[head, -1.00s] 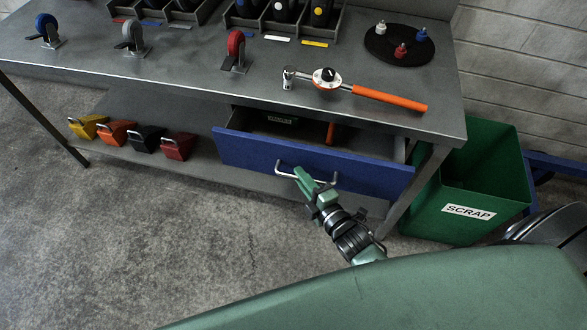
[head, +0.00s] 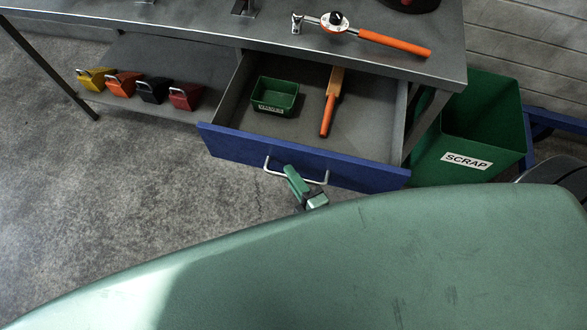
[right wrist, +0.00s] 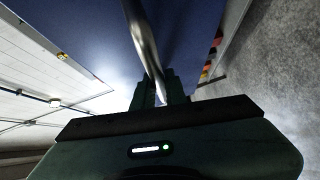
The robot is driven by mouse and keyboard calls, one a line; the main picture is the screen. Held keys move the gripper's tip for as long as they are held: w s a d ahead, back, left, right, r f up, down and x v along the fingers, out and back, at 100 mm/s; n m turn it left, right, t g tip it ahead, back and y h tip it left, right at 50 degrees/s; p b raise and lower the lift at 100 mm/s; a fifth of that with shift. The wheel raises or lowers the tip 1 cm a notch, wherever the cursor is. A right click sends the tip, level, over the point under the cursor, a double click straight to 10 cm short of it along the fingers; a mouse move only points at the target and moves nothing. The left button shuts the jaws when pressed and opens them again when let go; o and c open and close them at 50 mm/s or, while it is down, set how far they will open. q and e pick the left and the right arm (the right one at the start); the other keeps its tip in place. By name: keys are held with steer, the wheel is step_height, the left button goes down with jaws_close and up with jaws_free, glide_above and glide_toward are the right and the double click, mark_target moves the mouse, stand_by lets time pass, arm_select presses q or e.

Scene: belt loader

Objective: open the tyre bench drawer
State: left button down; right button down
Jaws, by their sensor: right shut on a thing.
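The blue-fronted drawer (head: 230,142) of the grey tyre bench (head: 215,30) is pulled well out in the head view. A green labelled bin (head: 275,96) and an orange-handled tool (head: 328,112) lie inside it. My right gripper (head: 292,176) is shut on the drawer's silver bar handle (head: 316,182) at the middle of the drawer front. In the right wrist view the handle bar (right wrist: 143,40) runs down between the fingers (right wrist: 160,92), with the blue drawer front (right wrist: 195,30) behind. My left gripper is not in view.
An orange-handled torque wrench (head: 370,41) lies on the bench top. Yellow, orange, black and red wedge-shaped blocks (head: 152,92) sit on the lower shelf at left. A green scrap bin (head: 480,125) stands right of the drawer. The floor (head: 120,190) at front left is clear.

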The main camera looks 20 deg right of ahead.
stand_by(0.3)
steer(key=c, duration=1.5)
jaws_free()
steer(key=shift+o, duration=0.2)
steer(key=v, duration=0.7)
steer(key=shift+s+b, duration=0.4)
steer(key=shift+d, duration=0.1)
